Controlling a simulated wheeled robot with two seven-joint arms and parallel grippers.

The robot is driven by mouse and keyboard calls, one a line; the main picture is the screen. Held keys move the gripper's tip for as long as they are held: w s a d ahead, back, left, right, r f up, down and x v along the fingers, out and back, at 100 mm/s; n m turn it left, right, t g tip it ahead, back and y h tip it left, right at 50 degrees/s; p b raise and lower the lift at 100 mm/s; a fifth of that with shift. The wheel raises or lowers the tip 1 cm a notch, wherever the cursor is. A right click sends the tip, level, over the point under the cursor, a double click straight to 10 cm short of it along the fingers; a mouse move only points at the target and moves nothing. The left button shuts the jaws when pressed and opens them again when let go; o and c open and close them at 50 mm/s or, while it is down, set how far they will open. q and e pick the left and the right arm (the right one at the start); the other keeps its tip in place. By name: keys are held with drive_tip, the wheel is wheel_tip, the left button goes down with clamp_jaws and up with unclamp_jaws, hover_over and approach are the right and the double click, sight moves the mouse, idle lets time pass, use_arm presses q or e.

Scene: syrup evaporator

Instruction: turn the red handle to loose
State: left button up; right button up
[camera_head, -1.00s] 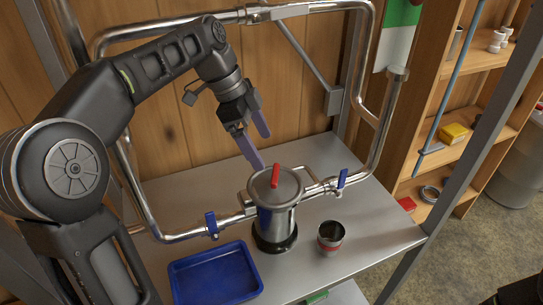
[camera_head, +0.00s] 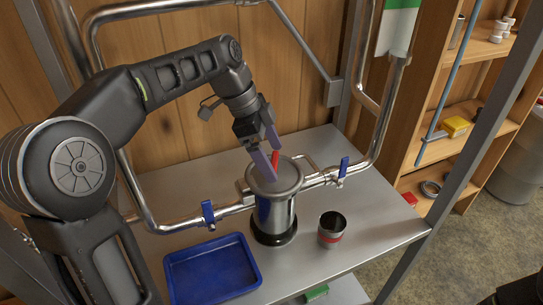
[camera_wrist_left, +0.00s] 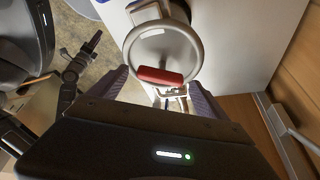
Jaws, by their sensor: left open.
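The red handle (camera_head: 275,159) stands on the round lid (camera_head: 289,184) of a steel pot (camera_head: 275,214) on the metal table. In the left wrist view the red handle (camera_wrist_left: 160,76) lies across the picture on the grey lid (camera_wrist_left: 164,44). My left gripper (camera_head: 267,157) is open, its purple-grey fingers around the handle in the head view. In the left wrist view its fingers (camera_wrist_left: 157,88) stand to either side of the handle, with gaps at both ends. Whether a finger touches it I cannot tell.
Blue valve levers sit on the pipe left (camera_head: 208,212) and right (camera_head: 344,167) of the pot. A blue tray (camera_head: 212,270) lies at front left. A steel cup with a red band (camera_head: 331,229) stands right of the pot. Steel pipes frame the back.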

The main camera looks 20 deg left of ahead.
use_arm(q)
drive_tip(key=shift+f, duration=0.15)
drive_tip(key=shift+c, duration=0.6)
drive_tip(key=c, duration=1.2)
drive_tip(key=shift+c, duration=0.2)
